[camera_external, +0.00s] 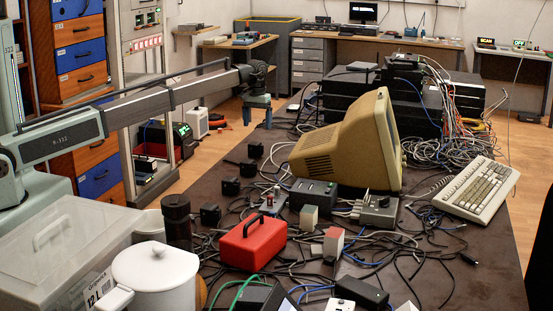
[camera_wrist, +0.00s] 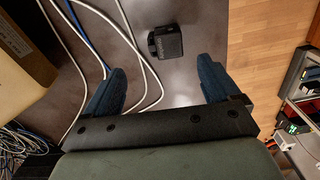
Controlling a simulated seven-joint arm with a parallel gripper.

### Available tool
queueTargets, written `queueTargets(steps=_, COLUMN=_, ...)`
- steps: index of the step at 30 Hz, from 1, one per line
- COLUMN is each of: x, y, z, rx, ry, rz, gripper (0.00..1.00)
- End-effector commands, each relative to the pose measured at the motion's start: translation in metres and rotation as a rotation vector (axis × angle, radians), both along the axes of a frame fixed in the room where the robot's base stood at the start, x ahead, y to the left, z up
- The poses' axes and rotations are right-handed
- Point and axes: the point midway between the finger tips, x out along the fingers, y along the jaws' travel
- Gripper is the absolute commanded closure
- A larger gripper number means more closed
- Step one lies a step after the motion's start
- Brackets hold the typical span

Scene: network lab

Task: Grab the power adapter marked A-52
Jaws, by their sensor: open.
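Several small black power adapters stand in a loose row along the table's left side in the external view: a far one (camera_external: 255,150), one just nearer (camera_external: 248,169), another (camera_external: 230,186) and a near one (camera_external: 210,214). No A-52 marking is readable on any of them. My gripper (camera_external: 257,115) hangs above the far part of the table, beyond the row, fingers pointing down. In the wrist view my gripper (camera_wrist: 161,68) has its blue fingers wide apart with nothing between them. One black adapter (camera_wrist: 166,41) lies just past the fingertips, with faint lettering too small to read.
A beige monitor (camera_external: 350,145) stands right of the adapters, with black network boxes (camera_external: 350,90) behind. White and blue cables (camera_wrist: 95,35) run beside the left finger. A red box (camera_external: 252,242), white pot (camera_external: 155,270) and clear bin (camera_external: 70,245) crowd the near end.

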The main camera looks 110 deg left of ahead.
Motion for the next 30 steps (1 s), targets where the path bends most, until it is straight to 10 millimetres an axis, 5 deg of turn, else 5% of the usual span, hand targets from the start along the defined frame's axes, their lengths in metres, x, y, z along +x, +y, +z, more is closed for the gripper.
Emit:
queueTargets(steps=9, x=-0.001, y=0.001, z=-0.052, rx=0.001, ry=0.001, rz=0.0, gripper=0.11)
queueTargets(steps=30, x=-0.008, y=0.004, z=-0.11, rx=0.003, ry=0.0, rz=-0.001, gripper=0.11)
